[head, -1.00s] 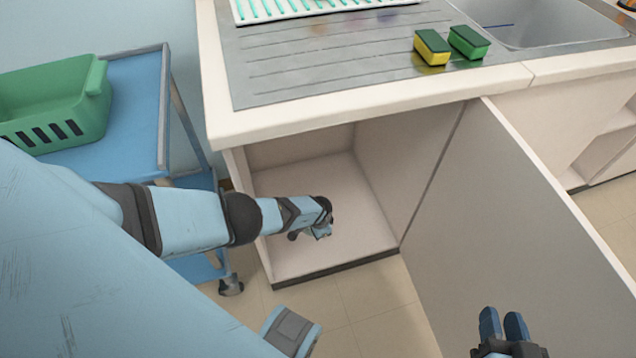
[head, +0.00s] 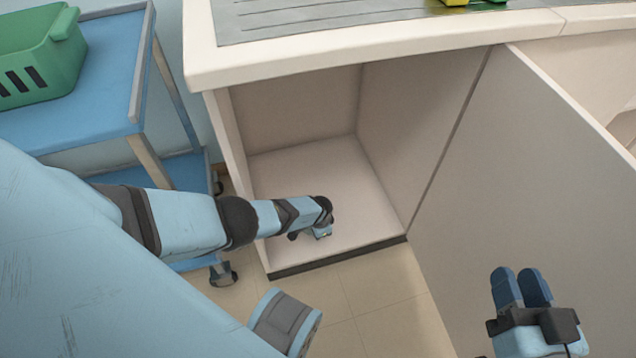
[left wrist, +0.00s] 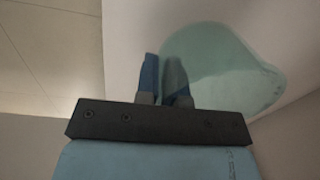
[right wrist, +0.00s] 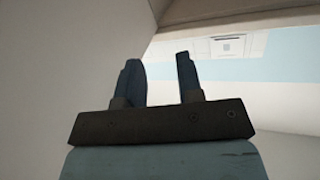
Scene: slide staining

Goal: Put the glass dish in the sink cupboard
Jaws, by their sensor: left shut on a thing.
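The glass dish (left wrist: 235,75) is a pale teal, see-through round shape in the left wrist view, at the fingers of my left gripper (left wrist: 162,72). My left gripper is shut on it. In the head view my left gripper (head: 318,234) is at the front of the open sink cupboard (head: 330,185), low over its floor; the dish cannot be made out there. The cupboard's visible floor is bare. My right gripper (head: 522,288) is in front of the cupboard's open door (head: 540,190). It also shows in the right wrist view (right wrist: 160,75), with an empty gap between its fingers.
The counter (head: 400,50) overhangs the cupboard, with part of a yellow sponge (head: 452,3) at the top edge. A blue cart (head: 100,115) with a green basket (head: 45,65) stands left of the cupboard. The open door bounds the right side.

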